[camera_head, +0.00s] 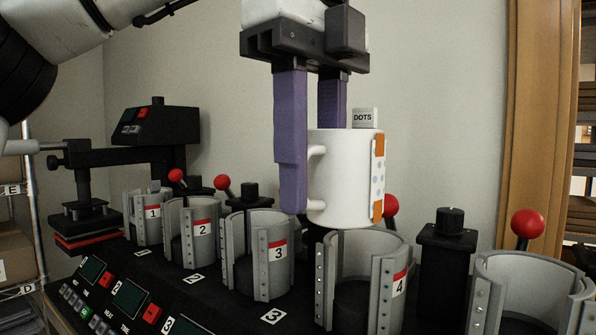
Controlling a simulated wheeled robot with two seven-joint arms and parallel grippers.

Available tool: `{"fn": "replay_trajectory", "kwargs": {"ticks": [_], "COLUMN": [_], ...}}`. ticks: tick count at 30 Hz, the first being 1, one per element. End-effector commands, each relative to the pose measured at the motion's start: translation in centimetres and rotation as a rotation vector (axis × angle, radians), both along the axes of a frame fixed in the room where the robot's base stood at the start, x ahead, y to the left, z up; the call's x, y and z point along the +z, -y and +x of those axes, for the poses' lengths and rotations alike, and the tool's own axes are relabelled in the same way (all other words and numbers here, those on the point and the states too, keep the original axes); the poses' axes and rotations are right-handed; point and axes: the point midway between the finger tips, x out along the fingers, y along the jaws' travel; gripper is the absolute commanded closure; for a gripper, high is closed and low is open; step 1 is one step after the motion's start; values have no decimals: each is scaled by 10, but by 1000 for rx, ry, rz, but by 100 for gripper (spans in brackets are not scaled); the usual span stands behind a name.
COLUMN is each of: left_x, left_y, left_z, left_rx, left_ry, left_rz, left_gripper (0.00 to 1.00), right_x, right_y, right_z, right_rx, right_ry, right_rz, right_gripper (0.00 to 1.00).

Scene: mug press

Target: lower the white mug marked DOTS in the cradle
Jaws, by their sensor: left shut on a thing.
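The white mug (345,185) has a small DOTS tag (365,118) above its rim and a dotted strip with orange ends on its right side. My left gripper (310,165) has purple fingers pointing down and is shut on the mug. The near finger is beside the mug's left, handle side; the far finger's tip is hidden by the mug. The mug is upright, just above the back of the grey cradle marked 4 (386,305). Its base looks close to the cradle's rim, but I cannot tell the exact gap. My right gripper is not in view.
Cradles 1 (148,228), 2 (190,250) and 3 (262,275) run to the left, and another cradle (510,272) is at the right. Red-knobbed levers (527,223) stand behind them. A black press (135,152) is at the left. The control panel (125,300) is in front.

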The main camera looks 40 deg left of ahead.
Motion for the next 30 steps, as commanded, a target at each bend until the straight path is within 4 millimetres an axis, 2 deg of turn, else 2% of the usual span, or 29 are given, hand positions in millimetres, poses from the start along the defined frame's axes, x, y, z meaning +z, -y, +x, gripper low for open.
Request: {"fn": "replay_trajectory", "kwargs": {"ticks": [26,30], "left_x": [1,-14], "left_y": [-4,-4], "left_z": [70,69], "left_rx": [2,-5], "left_ry": [2,-9], "left_rz": [-1,-2], "left_gripper": [99,99], "right_x": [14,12], "right_y": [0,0], "right_z": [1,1], "right_rx": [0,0], "right_ry": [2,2], "right_rz": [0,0], "right_gripper": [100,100]}}
